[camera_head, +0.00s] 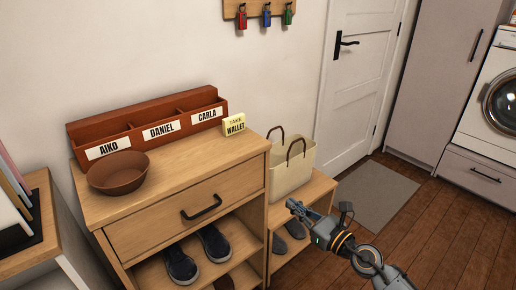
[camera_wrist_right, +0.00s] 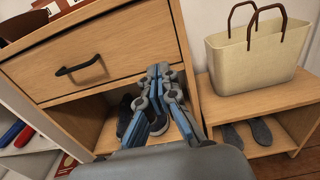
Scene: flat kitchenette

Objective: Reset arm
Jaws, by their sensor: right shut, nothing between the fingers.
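My right gripper (camera_head: 297,207) comes in from the lower right in the head view, in front of the low shoe bench. It is shut and empty, in free air. It also shows in the right wrist view (camera_wrist_right: 160,72), its fingers together in front of the cabinet's open shelf. My left gripper is in neither view.
A cream bag (camera_head: 290,174) stands on the bench (camera_head: 318,186).

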